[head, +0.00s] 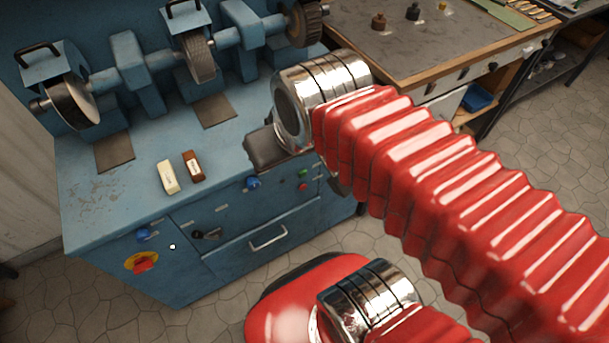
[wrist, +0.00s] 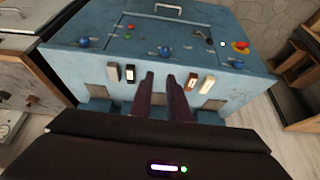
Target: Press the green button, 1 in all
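The small green button (head: 303,172) is on the front panel of the blue grinding machine (head: 225,240), just above a red button (head: 303,187) in the head view. In the wrist view the green button (wrist: 127,37) shows up and left of my fingers, beside the red button (wrist: 131,27). My gripper (wrist: 159,76) has two dark fingers with a gap between their tips, and nothing is held between them. Its fingertips are apart from the button. In the head view my red arm and chrome wrist hide the fingers.
Grinding wheels (head: 75,102) stand behind. A blue knob (head: 253,183) and yellow-red switch (head: 142,262) are on the front.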

